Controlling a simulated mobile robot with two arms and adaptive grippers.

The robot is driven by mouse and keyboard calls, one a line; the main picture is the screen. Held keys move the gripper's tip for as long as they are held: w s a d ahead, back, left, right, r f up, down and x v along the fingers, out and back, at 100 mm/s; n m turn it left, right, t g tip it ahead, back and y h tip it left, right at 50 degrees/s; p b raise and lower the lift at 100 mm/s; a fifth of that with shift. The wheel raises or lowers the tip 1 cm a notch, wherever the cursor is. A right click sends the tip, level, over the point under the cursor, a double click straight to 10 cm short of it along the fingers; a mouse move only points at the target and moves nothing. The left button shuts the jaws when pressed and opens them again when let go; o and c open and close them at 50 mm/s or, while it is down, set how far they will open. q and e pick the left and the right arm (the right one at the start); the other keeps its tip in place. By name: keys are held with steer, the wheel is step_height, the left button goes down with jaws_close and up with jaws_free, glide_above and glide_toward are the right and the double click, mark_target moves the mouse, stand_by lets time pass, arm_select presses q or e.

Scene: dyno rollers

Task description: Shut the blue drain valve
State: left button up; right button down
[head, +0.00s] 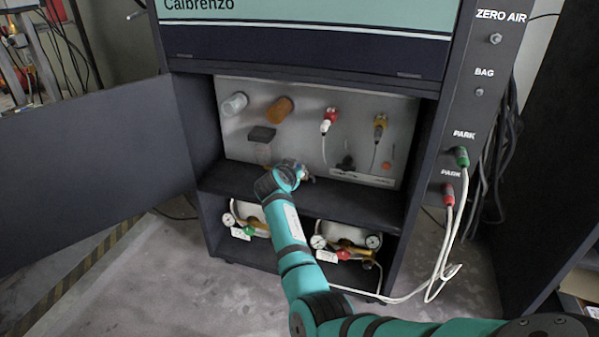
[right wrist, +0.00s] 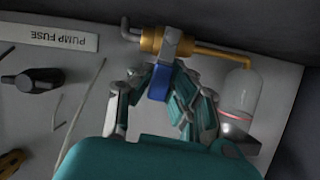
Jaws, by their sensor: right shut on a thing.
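The blue drain valve's handle (right wrist: 158,85) shows between the fingers of my right gripper (right wrist: 160,95) in the right wrist view. The handle joins a grey hub on a brass valve body (right wrist: 152,40). In that view it points down from the body, across the line of the brass pipe (right wrist: 215,55). The right gripper is shut on the handle. In the head view the right gripper (head: 299,172) is at the bottom of the grey panel (head: 225,135) and covers most of the valve. My left gripper is not in view.
A clear bowl (right wrist: 240,95) stands close beside the right fingers. A black knob (head: 345,164) and a PUMP FUSE label (right wrist: 50,38) are on the panel. The open cabinet door (head: 90,170) is at left. Gauges and regulators (head: 345,240) fill the lower shelf. White hoses (head: 440,260) hang at right.

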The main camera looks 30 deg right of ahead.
steer(key=shift+w+a+n, duration=0.15)
steer(key=shift+n, duration=0.25)
steer(key=shift+g, duration=0.3)
steer(key=c, duration=1.5)
jaws_free()
steer(key=shift+a, duration=0.15)
steer(key=v, duration=0.7)
steer(key=shift+a, duration=0.15)
